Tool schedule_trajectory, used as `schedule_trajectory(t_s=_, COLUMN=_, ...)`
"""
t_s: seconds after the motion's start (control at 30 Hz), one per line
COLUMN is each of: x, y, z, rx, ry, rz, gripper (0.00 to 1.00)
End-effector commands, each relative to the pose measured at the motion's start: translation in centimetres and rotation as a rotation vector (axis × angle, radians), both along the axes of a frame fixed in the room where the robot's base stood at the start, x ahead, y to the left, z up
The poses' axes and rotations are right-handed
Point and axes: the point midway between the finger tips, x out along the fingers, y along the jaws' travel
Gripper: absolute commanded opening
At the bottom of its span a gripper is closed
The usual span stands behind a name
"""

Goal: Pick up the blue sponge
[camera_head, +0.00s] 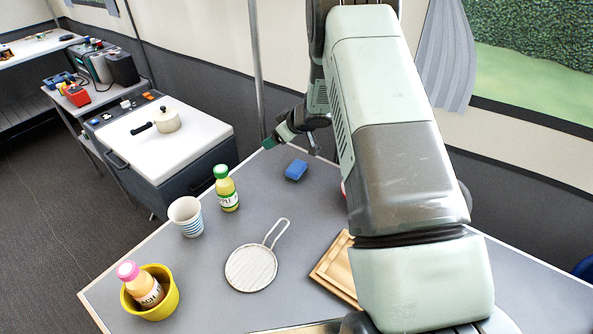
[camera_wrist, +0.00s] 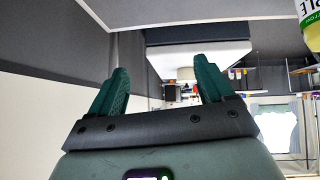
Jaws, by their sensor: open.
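The blue sponge (camera_head: 296,170) lies on the grey table (camera_head: 215,262), towards its back edge, in the head view. I do not see it in the wrist view. My gripper (camera_head: 268,143) is above and to the left of the sponge in the head view, apart from it and tilted sideways. In the wrist view my gripper (camera_wrist: 160,72) has its two green fingers spread, with nothing between them.
A green-capped bottle (camera_head: 227,190) and a striped cup (camera_head: 186,216) stand left of the sponge. A strainer (camera_head: 251,268), a wooden tray (camera_head: 335,270) and a yellow bowl (camera_head: 166,305) holding a pink-capped bottle (camera_head: 148,291) are nearer. The table around the sponge looks clear.

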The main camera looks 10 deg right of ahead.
Motion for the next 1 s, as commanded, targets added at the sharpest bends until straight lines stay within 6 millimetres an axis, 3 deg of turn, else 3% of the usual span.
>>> schedule_trajectory(t_s=0.03, x=2.7, y=1.4, z=2.9, rx=-0.177, ry=-0.096, rz=0.068, gripper=0.81)
schedule_trajectory(t_s=0.1, x=4.2, y=2.4, z=4.0, rx=-0.447, ry=-0.169, rz=0.15, gripper=0.81)
schedule_trajectory(t_s=0.2, x=3.7, y=3.8, z=2.3, rx=-0.84, ry=-0.207, rz=0.292, gripper=0.81)
schedule_trajectory(t_s=0.3, x=3.2, y=5.5, z=2.6, rx=-1.227, ry=-0.272, rz=0.433, gripper=0.81)
schedule_trajectory(t_s=0.37, x=1.7, y=6.0, z=1.4, rx=-1.446, ry=-0.278, rz=0.532, gripper=0.81)
schedule_trajectory(t_s=0.5, x=-4.9, y=3.0, z=-4.8, rx=-1.835, ry=-0.159, rz=0.804, gripper=0.81)
schedule_trajectory(t_s=0.6, x=-7.8, y=1.2, z=-6.5, rx=-1.988, ry=-0.102, rz=0.927, gripper=0.81)
schedule_trajectory(t_s=0.7, x=-9.1, y=0.0, z=-7.0, rx=-2.069, ry=-0.072, rz=0.987, gripper=0.81)
schedule_trajectory(t_s=1.0, x=-6.4, y=-2.6, z=-8.7, rx=-2.088, ry=-0.062, rz=1.001, gripper=0.81)
